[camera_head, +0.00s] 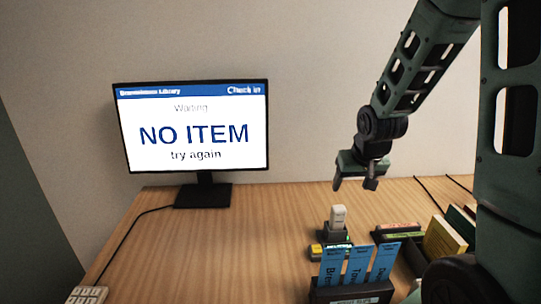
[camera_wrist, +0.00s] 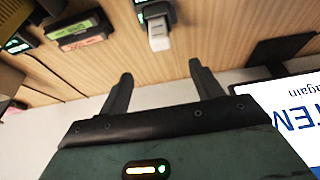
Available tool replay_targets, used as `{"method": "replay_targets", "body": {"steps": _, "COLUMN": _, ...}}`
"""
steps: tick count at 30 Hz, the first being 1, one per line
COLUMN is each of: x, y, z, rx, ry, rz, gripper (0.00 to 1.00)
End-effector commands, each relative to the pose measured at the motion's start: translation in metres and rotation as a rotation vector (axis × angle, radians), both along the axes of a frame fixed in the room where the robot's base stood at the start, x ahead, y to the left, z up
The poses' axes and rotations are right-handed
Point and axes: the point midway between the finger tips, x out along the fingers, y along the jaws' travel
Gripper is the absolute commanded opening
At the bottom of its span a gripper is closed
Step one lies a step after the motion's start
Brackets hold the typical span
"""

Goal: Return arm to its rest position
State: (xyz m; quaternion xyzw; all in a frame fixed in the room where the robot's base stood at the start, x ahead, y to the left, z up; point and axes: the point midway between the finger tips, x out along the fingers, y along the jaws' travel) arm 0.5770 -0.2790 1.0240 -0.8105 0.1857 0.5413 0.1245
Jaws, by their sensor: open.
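My gripper (camera_head: 355,184) hangs at the end of my green arm, above the back right part of the wooden desk (camera_head: 265,225). Its two dark fingers are apart with nothing between them. In the wrist view my gripper (camera_wrist: 158,85) also shows open and empty, with the wall and desk beyond it. A small scanner-like device with a pale top (camera_head: 338,217) stands on the desk below my gripper. It also shows at the top of the wrist view (camera_wrist: 158,30).
A monitor (camera_head: 195,130) at the back left reads "NO ITEM try again". Blue label cards (camera_head: 357,265) stand in a dark holder at the front. Books (camera_head: 445,240) stand at the right beside a dark tray holding flat items (camera_head: 398,231). The desk's left middle is clear.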

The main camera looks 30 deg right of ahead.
Motion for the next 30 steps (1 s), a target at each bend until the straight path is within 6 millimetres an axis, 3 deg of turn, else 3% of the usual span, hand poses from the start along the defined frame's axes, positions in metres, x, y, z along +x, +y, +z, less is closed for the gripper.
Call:
{"method": "replay_targets", "body": {"steps": 5, "x": 0.001, "y": 0.004, "z": 0.000, "rx": 0.002, "ry": 0.001, "rz": 0.008, "gripper": 0.65}}
{"method": "replay_targets", "body": {"steps": 8, "x": 0.004, "y": 0.027, "z": 0.003, "rx": 0.011, "ry": 0.012, "rz": 0.062, "gripper": 0.65}}
{"method": "replay_targets", "body": {"steps": 11, "x": 0.004, "y": 0.078, "z": 0.007, "rx": 0.030, "ry": 0.044, "rz": 0.184, "gripper": 0.65}}
{"method": "replay_targets", "body": {"steps": 14, "x": -0.009, "y": 0.148, "z": 0.013, "rx": 0.049, "ry": 0.096, "rz": 0.358, "gripper": 0.65}}
{"method": "replay_targets", "body": {"steps": 18, "x": -0.053, "y": 0.240, "z": 0.022, "rx": 0.057, "ry": 0.188, "rz": 0.627, "gripper": 0.65}}
{"method": "replay_targets", "body": {"steps": 21, "x": -0.097, "y": 0.289, "z": 0.027, "rx": 0.048, "ry": 0.256, "rz": 0.810, "gripper": 0.65}}
{"method": "replay_targets", "body": {"steps": 25, "x": -0.148, "y": 0.324, "z": 0.032, "rx": 0.024, "ry": 0.329, "rz": 0.991, "gripper": 0.65}}
{"method": "replay_targets", "body": {"steps": 30, "x": -0.183, "y": 0.340, "z": 0.035, "rx": 0.001, "ry": 0.377, "rz": 1.105, "gripper": 0.65}}
